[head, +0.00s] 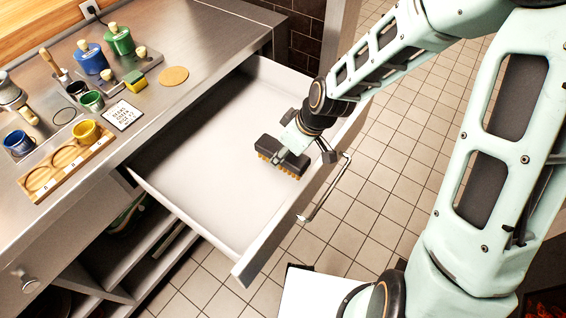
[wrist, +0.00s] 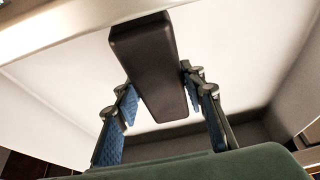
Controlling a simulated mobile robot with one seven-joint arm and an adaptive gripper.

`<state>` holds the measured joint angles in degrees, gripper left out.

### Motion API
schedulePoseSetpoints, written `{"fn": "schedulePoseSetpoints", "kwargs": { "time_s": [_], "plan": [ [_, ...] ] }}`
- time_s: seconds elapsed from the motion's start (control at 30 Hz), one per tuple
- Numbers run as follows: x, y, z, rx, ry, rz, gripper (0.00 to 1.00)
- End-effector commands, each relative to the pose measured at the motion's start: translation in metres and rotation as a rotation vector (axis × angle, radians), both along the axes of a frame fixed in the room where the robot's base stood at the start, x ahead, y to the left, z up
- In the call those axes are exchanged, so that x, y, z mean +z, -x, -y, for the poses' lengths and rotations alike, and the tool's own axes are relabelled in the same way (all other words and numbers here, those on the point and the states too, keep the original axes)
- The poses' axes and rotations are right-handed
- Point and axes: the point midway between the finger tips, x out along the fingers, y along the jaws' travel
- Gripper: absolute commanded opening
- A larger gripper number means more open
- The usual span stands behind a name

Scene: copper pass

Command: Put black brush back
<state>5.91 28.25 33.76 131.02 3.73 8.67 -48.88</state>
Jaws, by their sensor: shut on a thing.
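The black brush (head: 282,157) has a dark block body and orange-brown bristles pointing down. In the head view it is over the right part of the open white drawer (head: 190,190). My gripper (head: 306,152) is shut on the brush from above. I cannot tell whether the bristles touch the drawer floor. In the wrist view the dark brush body (wrist: 150,65) sits between the blue-padded fingers (wrist: 165,112), with the pale drawer interior behind it. The drawer shows no other object inside.
The steel counter (head: 190,40) is left of the drawer. It holds a blue canister (head: 92,60), a green canister (head: 119,40), a yellow-green sponge (head: 135,82), a cork disc (head: 173,76), a label card (head: 122,115) and a wooden rack (head: 58,172) with a yellow cup (head: 86,132). Tiled floor lies right.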

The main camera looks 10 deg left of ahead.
Motion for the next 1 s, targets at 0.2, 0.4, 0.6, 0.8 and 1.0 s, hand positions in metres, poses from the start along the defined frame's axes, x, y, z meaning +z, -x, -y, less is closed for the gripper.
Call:
{"fn": "schedulePoseSetpoints", "kwargs": {
  "time_s": [0.2, 0.4, 0.6, 0.8, 1.0],
  "plan": [
    [-0.02, 0.001, 0.0, 0.001, 0.001, -0.002, 0.14],
    [-0.042, 0.0, 0.0, -0.001, 0.0, 0.0, 0.14],
    [-0.041, -0.001, 0.0, -0.002, 0.001, 0.001, 0.14],
    [-0.044, 0.0, 0.0, -0.001, 0.0, 0.0, 0.44],
    [-0.044, 0.0, 0.0, -0.002, 0.0, 0.0, 0.55]
  ]
}}
